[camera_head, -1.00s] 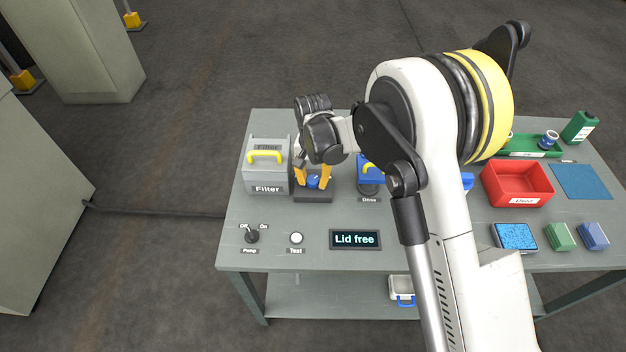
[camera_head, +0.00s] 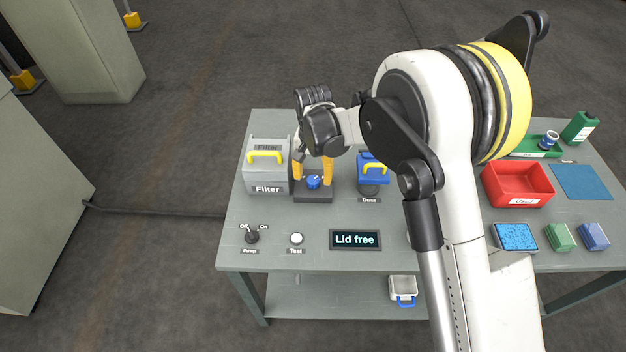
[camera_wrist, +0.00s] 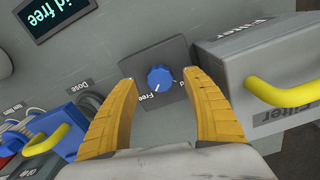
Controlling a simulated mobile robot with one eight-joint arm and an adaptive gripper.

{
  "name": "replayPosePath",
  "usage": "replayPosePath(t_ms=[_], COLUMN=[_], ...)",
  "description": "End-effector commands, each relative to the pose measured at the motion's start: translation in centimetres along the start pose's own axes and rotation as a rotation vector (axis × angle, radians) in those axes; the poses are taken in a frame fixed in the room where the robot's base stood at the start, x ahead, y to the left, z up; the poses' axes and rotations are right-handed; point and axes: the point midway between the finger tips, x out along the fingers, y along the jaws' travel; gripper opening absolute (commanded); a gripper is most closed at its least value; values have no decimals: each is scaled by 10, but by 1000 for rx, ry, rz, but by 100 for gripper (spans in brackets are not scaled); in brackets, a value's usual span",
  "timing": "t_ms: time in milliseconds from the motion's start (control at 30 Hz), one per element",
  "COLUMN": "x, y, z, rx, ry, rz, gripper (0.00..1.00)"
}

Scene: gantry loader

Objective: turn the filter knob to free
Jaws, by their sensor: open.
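The blue filter knob (camera_head: 313,183) sits on a dark square plate (camera_head: 313,197) beside the grey Filter box (camera_head: 266,178). In the wrist view the knob (camera_wrist: 159,78) shows a white pointer mark directed toward the "Free" label (camera_wrist: 148,97). A second label by the right finger is mostly hidden; only a "d" shows. My gripper (camera_head: 313,174) is open, its orange fingers above and either side of the knob. In the wrist view the fingers (camera_wrist: 160,78) stand apart from the knob, with gaps on both sides. The display (camera_head: 355,240) reads "Lid free".
The Filter box's yellow handle (camera_wrist: 285,95) is close to the right finger. A blue Dose unit (camera_head: 373,172) with a yellow handle stands right of the plate. The Pump switch (camera_head: 251,236) and Test button (camera_head: 296,238) are in front. A red bin (camera_head: 516,188) lies farther right.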

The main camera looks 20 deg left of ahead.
Motion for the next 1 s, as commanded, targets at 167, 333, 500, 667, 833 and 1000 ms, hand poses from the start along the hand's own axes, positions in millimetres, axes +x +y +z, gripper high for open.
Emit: replayPosePath(t_ms=[167, 333, 500, 667, 833, 1000], x=[-42, -76, -94, -97, -97, -97], y=[0, 0, 0, 0, 0, 0], z=[1, 1, 1, 0, 0, 0], rx=[0, 0, 0, 0, 0, 0], ry=[0, 0, -1, -1, -1, 0], rz=[0, 0, 0, 0, 0, 0], gripper=[57, 57, 57, 57, 57, 57])
